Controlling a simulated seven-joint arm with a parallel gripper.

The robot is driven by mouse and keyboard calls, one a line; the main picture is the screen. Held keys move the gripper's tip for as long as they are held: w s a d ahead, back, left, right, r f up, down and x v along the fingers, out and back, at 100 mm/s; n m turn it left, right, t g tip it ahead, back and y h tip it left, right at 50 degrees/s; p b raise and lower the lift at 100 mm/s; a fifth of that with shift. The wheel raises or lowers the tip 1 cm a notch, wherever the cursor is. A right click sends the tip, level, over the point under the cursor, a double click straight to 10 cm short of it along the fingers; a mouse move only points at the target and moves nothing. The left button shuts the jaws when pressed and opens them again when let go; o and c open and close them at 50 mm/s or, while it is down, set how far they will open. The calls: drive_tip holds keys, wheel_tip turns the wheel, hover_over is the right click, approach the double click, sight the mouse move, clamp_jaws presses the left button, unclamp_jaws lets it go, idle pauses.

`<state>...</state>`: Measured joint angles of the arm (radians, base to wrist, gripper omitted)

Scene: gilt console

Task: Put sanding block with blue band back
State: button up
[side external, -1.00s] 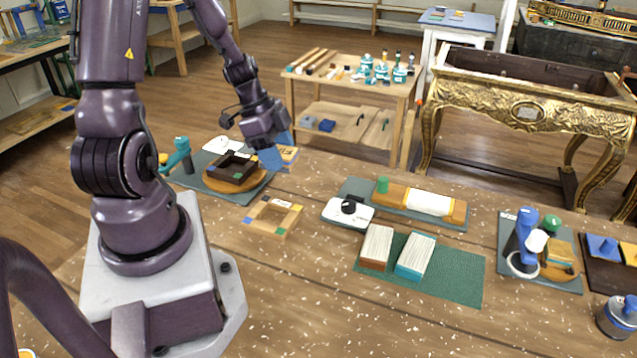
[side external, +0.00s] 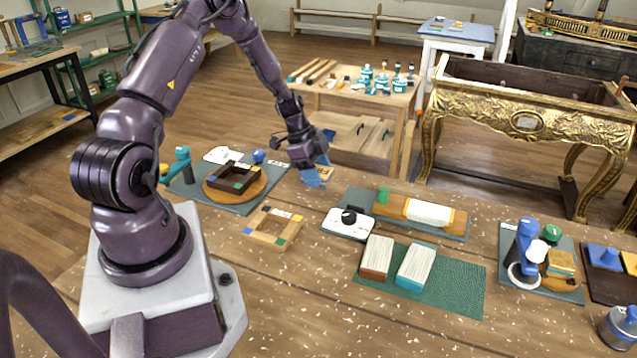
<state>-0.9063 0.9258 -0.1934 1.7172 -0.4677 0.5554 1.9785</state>
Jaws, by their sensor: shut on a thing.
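My gripper (side external: 318,177), with blue fingers, is above the far edge of the wooden bench. It is shut on a small tan block (side external: 326,172), seen partly behind the fingers. The block appears to be the sanding block with the blue band, but the blue fingers make its band hard to tell. A green mat (side external: 455,285) lies to the right and nearer the camera. On it are a pale-topped block with a brown side (side external: 377,257) and one with a teal side (side external: 416,266), side by side. The mat's right part is bare.
A round board with a dark frame (side external: 234,180) is on a grey mat at left. A corner-coloured wooden frame (side external: 272,229) lies nearer. A white device with black knob (side external: 348,223) and a long roll block (side external: 420,210) stand between gripper and green mat. A blue tool (side external: 524,250) is right.

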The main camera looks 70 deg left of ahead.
drive_tip(key=shift+w+a+f, duration=0.1)
drive_tip(key=shift+w+f, duration=0.05)
drive_tip(key=shift+f, duration=0.8)
drive_tip(key=shift+w+a+f, duration=0.1)
drive_tip(key=shift+f, duration=0.8)
drive_tip(key=shift+f, duration=0.1)
drive_tip(key=o, duration=0.9)
